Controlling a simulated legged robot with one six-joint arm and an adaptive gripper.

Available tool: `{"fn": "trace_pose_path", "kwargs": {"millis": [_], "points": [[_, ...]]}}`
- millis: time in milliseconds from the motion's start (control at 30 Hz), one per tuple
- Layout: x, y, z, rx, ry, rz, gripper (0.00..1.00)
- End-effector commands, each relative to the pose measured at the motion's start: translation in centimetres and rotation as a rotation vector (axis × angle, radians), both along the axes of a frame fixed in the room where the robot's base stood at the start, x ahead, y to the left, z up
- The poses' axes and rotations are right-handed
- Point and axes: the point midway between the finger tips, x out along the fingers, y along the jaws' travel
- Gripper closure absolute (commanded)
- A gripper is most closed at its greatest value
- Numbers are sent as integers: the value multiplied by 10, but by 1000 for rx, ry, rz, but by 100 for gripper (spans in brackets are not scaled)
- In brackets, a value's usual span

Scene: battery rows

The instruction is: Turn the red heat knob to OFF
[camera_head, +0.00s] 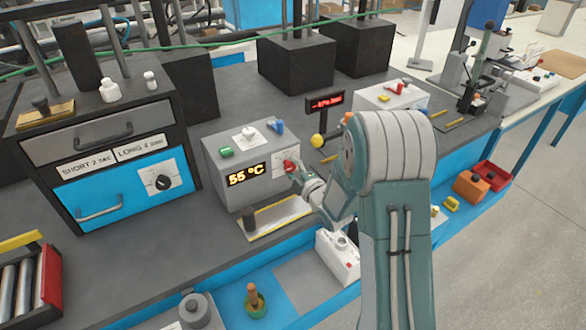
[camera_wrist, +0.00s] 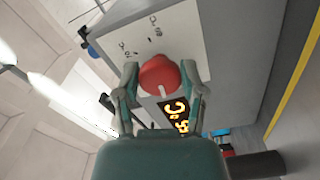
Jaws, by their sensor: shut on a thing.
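The red heat knob (camera_head: 290,166) is on the front face of a grey box (camera_head: 228,187), right of an orange display (camera_head: 246,174) that reads 55 °C. In the wrist view the red knob (camera_wrist: 159,75) sits between my two fingers, with a pale pointer mark at its lower edge, toward my palm. My gripper (camera_wrist: 160,82) is shut on the knob, one finger at each side. In the head view my gripper (camera_head: 297,172) reaches the knob from the right and partly hides its plate. The plate (camera_wrist: 150,35) carries small dark marks too blurred to read.
A green, a white and a blue control (camera_head: 276,126) stand on the box top. A yellow ball (camera_head: 317,141) and a red-lit sign (camera_head: 326,102) stand behind my gripper. A drawer unit with a black dial (camera_head: 163,182) is at left.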

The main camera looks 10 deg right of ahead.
Motion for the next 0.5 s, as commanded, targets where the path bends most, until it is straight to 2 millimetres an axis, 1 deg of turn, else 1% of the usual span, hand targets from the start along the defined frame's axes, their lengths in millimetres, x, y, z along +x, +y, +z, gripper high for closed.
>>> {"fn": "trace_pose_path", "kwargs": {"millis": [200,500], "points": [[0,2,-1,-89,-26,5,95],[0,2,-2,-132,-38,5,95]]}}
